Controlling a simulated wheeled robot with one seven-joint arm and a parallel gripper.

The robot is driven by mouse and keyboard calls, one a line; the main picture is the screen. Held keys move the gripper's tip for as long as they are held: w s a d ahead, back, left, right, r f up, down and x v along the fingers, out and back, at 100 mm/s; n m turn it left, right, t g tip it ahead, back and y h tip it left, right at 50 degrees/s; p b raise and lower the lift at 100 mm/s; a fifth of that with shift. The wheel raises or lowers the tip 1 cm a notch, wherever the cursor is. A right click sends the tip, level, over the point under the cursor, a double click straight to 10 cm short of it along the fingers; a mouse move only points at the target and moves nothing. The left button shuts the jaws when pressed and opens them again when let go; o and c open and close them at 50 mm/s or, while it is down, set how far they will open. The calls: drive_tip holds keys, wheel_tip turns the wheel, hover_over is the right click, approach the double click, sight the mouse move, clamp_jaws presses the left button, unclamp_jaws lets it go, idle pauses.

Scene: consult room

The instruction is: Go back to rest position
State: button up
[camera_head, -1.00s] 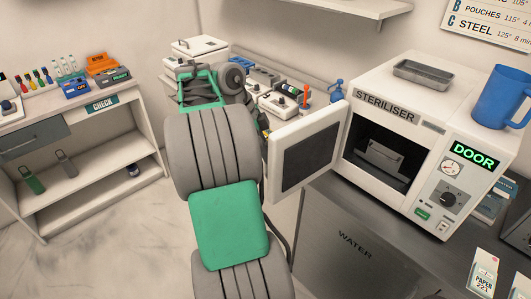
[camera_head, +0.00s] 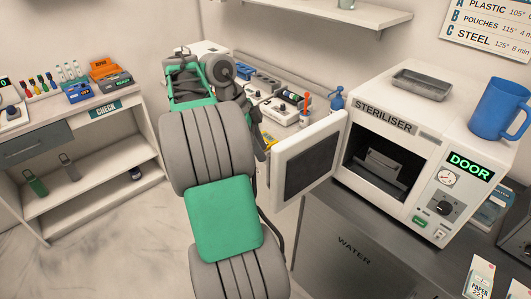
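My arm rises from the bottom centre in grey segments with a green pad. Its far end, where my gripper (camera_head: 190,84) seems to be, is a dark and green assembly in front of the back counter. The fingers cannot be made out, so I cannot tell whether they are open or shut. I see nothing clearly held. The steriliser (camera_head: 384,118) stands on the right counter with its door (camera_head: 305,160) swung open to the left. A grey metal object (camera_head: 383,162) lies inside its chamber, and its display reads DOOR.
The open door stands close to the right of my arm. A metal tray (camera_head: 421,84) and a blue jug (camera_head: 497,108) sit on the steriliser. Boxes and bottles crowd the back counter behind my arm. A shelf unit (camera_head: 98,190) is at left, with clear floor before it.

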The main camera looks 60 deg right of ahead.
drive_tip(key=shift+p+v, duration=0.3)
drive_tip(key=shift+v, duration=0.8)
